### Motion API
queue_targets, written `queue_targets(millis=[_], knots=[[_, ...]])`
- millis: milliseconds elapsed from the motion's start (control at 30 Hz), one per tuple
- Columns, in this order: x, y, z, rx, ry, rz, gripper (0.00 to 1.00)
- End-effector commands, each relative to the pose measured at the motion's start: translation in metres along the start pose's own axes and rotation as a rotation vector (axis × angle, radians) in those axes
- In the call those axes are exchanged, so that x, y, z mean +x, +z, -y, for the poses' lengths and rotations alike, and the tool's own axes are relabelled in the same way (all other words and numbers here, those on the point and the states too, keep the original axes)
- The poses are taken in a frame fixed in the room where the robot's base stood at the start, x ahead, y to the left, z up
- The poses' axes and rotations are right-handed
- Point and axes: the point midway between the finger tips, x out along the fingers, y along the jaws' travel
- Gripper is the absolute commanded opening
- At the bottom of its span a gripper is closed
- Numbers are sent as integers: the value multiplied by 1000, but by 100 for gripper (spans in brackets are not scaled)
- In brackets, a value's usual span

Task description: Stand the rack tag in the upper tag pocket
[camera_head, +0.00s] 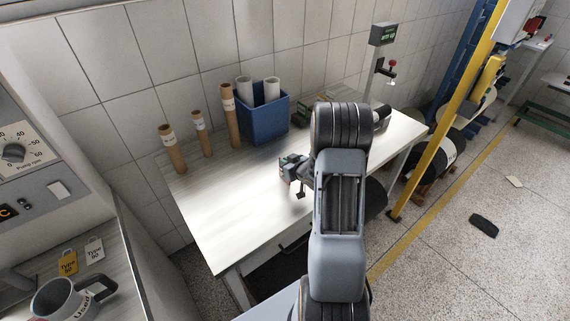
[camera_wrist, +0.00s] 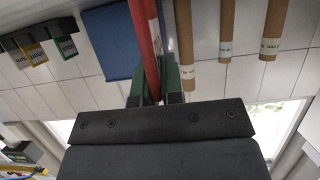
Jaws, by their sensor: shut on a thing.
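My gripper (camera_wrist: 155,88) is shut on a thin red piece with pale marking, likely the rack tag (camera_wrist: 144,35), seen nearly edge-on between the green fingers. In the head view my gripper (camera_head: 297,182) is over the white table, beside my arm, and only a sliver of the red piece shows. Dark holders with yellow and green labelled fronts (camera_wrist: 50,48) show at upper left of the wrist view. In the head view they are small and partly behind my arm (camera_head: 308,106). I cannot tell which part is the upper tag pocket.
A blue bin (camera_head: 262,122) with white rolls stands by the wall. Several brown tubes (camera_head: 229,115) stand left of it. The white table (camera_head: 225,215) is clear at front left. A mug (camera_head: 62,300) and yellow and white tags (camera_head: 68,262) are on the left bench.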

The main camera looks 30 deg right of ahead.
Motion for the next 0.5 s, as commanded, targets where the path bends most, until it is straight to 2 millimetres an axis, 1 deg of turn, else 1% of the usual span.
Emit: queue_targets(millis=[33,200,300,500], knots=[[1,1,0,0,0,0,10],[0,1,0,0,0,0,26],[0,1,0,0,0,0,33],[0,0,0,0,0,0,33]])
